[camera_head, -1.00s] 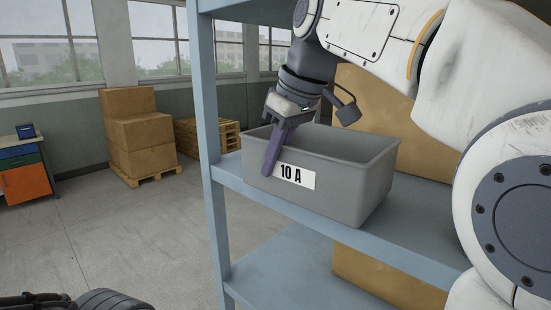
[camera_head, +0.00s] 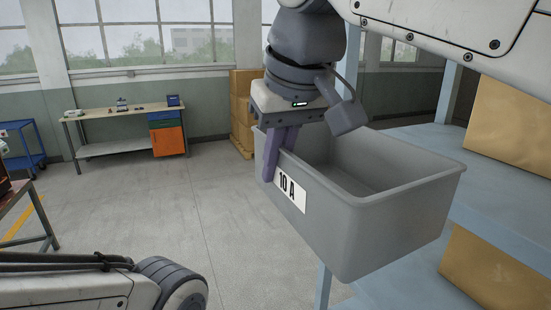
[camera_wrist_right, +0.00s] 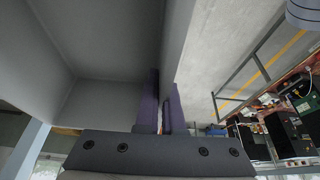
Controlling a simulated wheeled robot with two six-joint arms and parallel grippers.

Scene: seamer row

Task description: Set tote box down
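The tote box (camera_head: 385,225) is a grey, open-topped bin with a white "10 A" label (camera_head: 291,190) on its near-left wall. It looks empty and hangs a little tilted in front of the shelf unit. My right gripper (camera_head: 275,158) is shut on the rim of the labelled wall, one purple finger outside and one inside. In the right wrist view the two fingers (camera_wrist_right: 162,100) straddle the wall, with the tote's grey inside (camera_wrist_right: 100,45) to the left. My left arm shows at the bottom left of the head view, but its gripper does not show.
The blue shelf unit (camera_head: 485,210) with cardboard boxes (camera_head: 512,125) stands at the right. A workbench (camera_head: 110,115) with an orange-doored cabinet (camera_head: 167,141) is at the back wall. A blue cart (camera_head: 22,148) and a table edge (camera_head: 12,205) are at the left. The floor between is clear.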

